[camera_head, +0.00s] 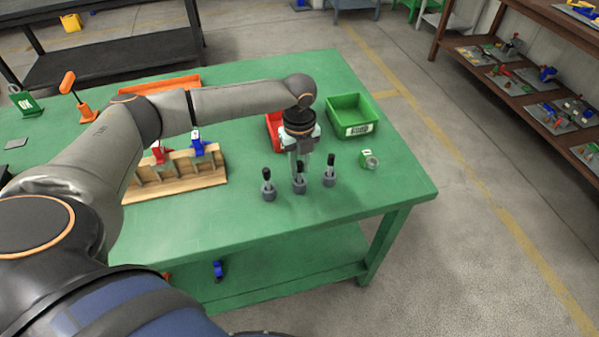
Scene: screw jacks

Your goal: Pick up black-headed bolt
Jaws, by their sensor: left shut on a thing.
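Three black-headed bolts stand upright in grey round bases on the green table: a left one (267,180), a middle one (299,174) and a right one (331,165). My left gripper (300,161) points down over the middle bolt and is shut on its black head. The fingertips are small and partly blend with the bolt. The middle bolt appears upright at its grey base; I cannot tell whether it is raised. The right gripper is not in view.
A green bin (352,116) stands behind to the right, with a red bin (274,131) partly hidden behind my gripper. A small grey-green part (370,160) lies at right. A wooden rack (175,178) with red and blue clamps stands left. The table's front is clear.

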